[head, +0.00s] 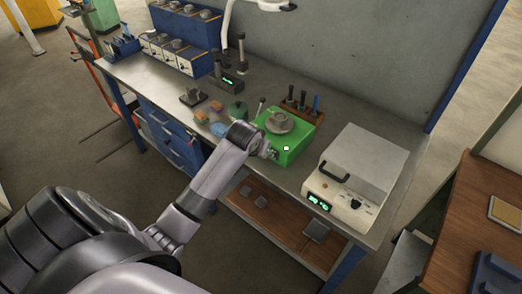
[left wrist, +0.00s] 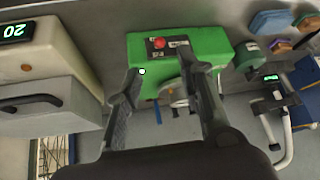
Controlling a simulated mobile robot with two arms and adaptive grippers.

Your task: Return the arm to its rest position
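My left arm reaches from the lower left of the head view to the front of a green machine (head: 290,147) on the workbench. My left gripper (head: 270,153) is close to the machine's left front side. In the left wrist view my left gripper (left wrist: 160,75) has its two fingers apart with nothing held between them. The green machine (left wrist: 215,42) is beyond the fingers, with a red button (left wrist: 158,43) and a small lit white spot near the left finger. I cannot tell whether a finger touches it. My right gripper is not in view.
A cream furnace-like box (head: 355,180) with a grey lid and green display stands right of the machine. Tool holder (head: 300,101), coloured blocks (head: 217,130) and a microscope-like stand (head: 228,75) are on the bench (head: 265,82). Open floor lies left of the bench.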

